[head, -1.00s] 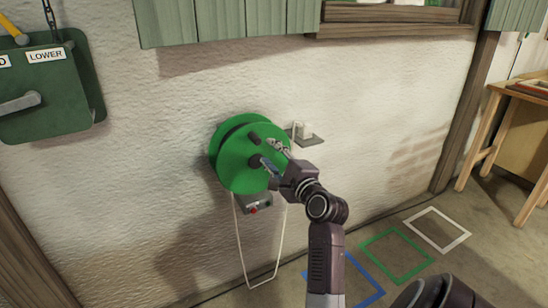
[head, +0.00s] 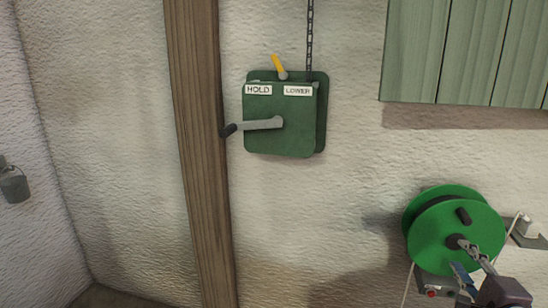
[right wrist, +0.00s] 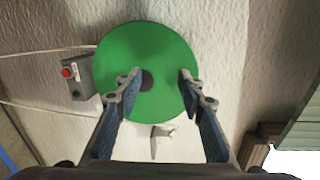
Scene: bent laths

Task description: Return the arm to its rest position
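My right gripper (head: 460,255) is in front of the green reel (head: 430,250) at the lower right of the head view. In the right wrist view its two fingers (right wrist: 161,75) stand apart in front of the reel's green disc (right wrist: 160,45), with no object clamped between them. A dark round part (right wrist: 147,81) of the reel shows between the fingers, nearer the left one. Whether a fingertip touches the reel I cannot tell. A black peg (head: 464,216) sticks out of the disc above the gripper. My left gripper is not in view.
A green winch box (head: 280,125) with a grey crank (head: 262,123), a yellow lever (head: 279,66) and a chain (head: 310,35) hangs on the wall. A grey box with a red button (right wrist: 75,77) sits by the reel. A wooden post (head: 200,150) stands left of the winch.

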